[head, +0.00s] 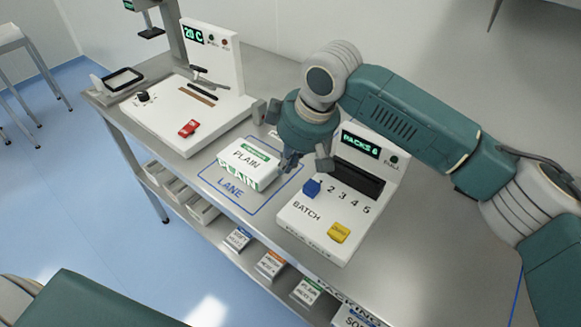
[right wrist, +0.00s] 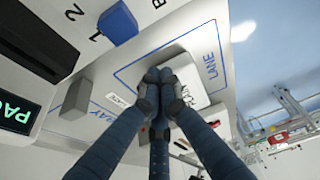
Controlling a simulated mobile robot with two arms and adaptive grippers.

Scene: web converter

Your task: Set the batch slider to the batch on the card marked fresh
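The blue batch slider knob (head: 311,187) is at the left end of the row of numbers 2 to 5 on the white packing unit (head: 308,225). In the right wrist view the knob (right wrist: 118,22) sits beside the 1. My right gripper (head: 290,158) is just left of the unit, above the lane beside the white PLAIN pack (head: 250,165), apart from the knob. Its fingertips (right wrist: 160,78) are together in the right wrist view, with nothing seen between them. I cannot make out a card marked fresh. My left gripper is not in view.
The unit's display (head: 361,145) reads PACKS 6, and a yellow button (head: 338,232) is at its front. A white machine (head: 190,110) with a red switch (head: 188,128) and 20 C display stands at left. Labelled boxes (head: 271,264) are on the shelf below.

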